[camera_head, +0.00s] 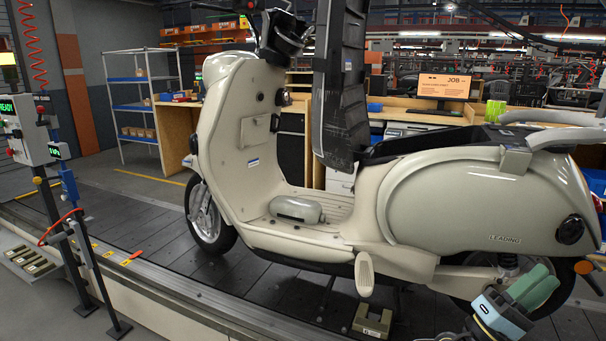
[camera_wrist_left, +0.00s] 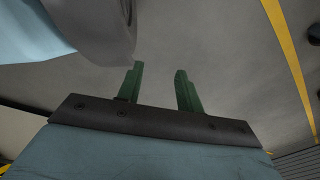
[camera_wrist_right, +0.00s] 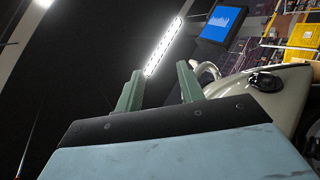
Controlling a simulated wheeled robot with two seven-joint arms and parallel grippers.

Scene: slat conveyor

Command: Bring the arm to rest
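My right gripper (camera_head: 540,284) shows at the lower right of the head view, in front of the scooter's rear wheel. Its green fingers point up and to the right. In the right wrist view its fingers (camera_wrist_right: 160,72) are apart with nothing between them. My left gripper is outside the head view. In the left wrist view its green fingers (camera_wrist_left: 159,70) are apart and empty above a grey floor, with a pale blue and grey part of my arm at the upper left.
A cream scooter (camera_head: 440,205) stands on the dark slat conveyor (camera_head: 140,218), close to my right gripper. A control post (camera_head: 65,185) stands at the left. Shelving (camera_head: 135,105) and a workbench with a monitor (camera_head: 444,86) are behind. A yellow floor line (camera_wrist_left: 290,55) runs beside the left gripper.

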